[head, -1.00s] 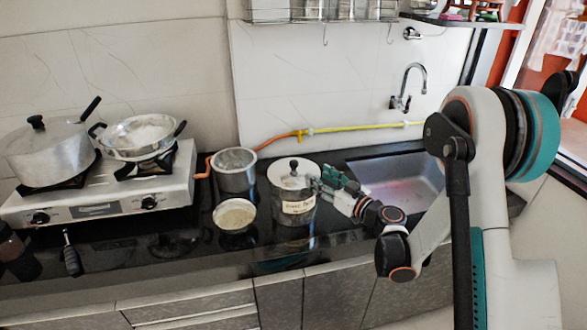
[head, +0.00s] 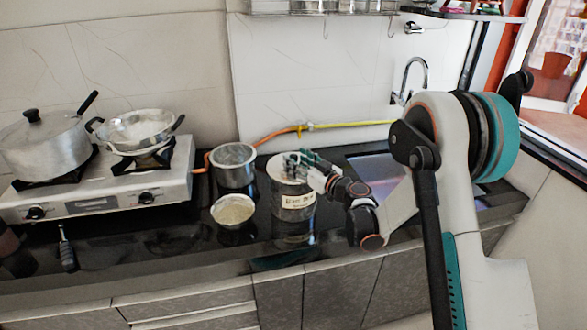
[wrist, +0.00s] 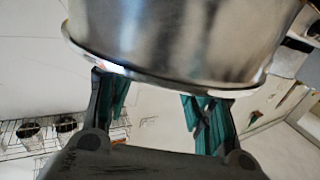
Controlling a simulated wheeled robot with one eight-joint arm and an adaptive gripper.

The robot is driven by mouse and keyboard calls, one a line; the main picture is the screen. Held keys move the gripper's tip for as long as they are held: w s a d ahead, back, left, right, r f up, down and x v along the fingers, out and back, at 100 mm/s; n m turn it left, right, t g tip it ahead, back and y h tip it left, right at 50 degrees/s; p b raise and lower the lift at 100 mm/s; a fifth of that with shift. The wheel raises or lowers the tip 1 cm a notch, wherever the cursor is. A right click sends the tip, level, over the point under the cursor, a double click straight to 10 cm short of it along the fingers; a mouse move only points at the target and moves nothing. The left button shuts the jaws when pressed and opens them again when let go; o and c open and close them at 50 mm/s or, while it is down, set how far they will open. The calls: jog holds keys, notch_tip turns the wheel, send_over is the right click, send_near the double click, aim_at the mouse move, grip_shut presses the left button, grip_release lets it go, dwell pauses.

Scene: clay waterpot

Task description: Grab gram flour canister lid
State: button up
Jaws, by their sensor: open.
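The gram flour canister (head: 290,213) is a steel cylinder with a paper label, standing on the black counter. Its pale lid (head: 277,172) is on top; the dark knob is hidden behind or between my fingers. My gripper (head: 294,160) is open over the lid, reaching in from the right. In the wrist view the picture is upside down, and the canister's shiny wall (wrist: 170,40) fills the top with its rim edge downward. The open teal fingers of my gripper (wrist: 158,105) are spread beside that rim. I cannot tell whether they touch the lid.
A steel pot (head: 233,167) and a bowl of flour (head: 233,211) stand close to the left of the canister. The stove (head: 100,195) with two pots is farther left. The sink (head: 380,180) is to the right, behind my arm.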

jog(key=shift+s+r, duration=0.1)
jog(key=shift+r, duration=0.05)
jog(key=c, duration=0.4)
grip_shut()
